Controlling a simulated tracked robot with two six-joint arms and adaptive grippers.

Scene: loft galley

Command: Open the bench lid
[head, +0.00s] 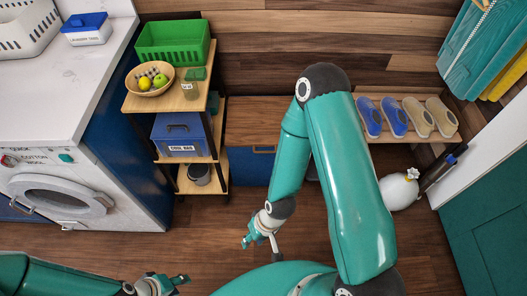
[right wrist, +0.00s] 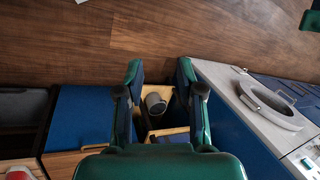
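The bench stands against the back wall in the head view, with a flat wooden lid (head: 252,118) and a blue front (head: 246,166). The lid looks closed, and my right arm hides its right part. In the right wrist view the blue front (right wrist: 78,118) is at the left, with a strip of the wooden lid (right wrist: 62,162) below it. My right gripper (head: 262,240) is in front of the bench, above the floor, apart from the lid. In the right wrist view its fingers (right wrist: 160,82) are spread and empty.
A shelf cart (head: 180,101) with a fruit bowl (head: 150,79) stands left of the bench. A washing machine (head: 70,195) is further left. A shoe rack (head: 437,136) and a white round object (head: 398,192) are at the right. The floor (head: 205,222) before the bench is clear.

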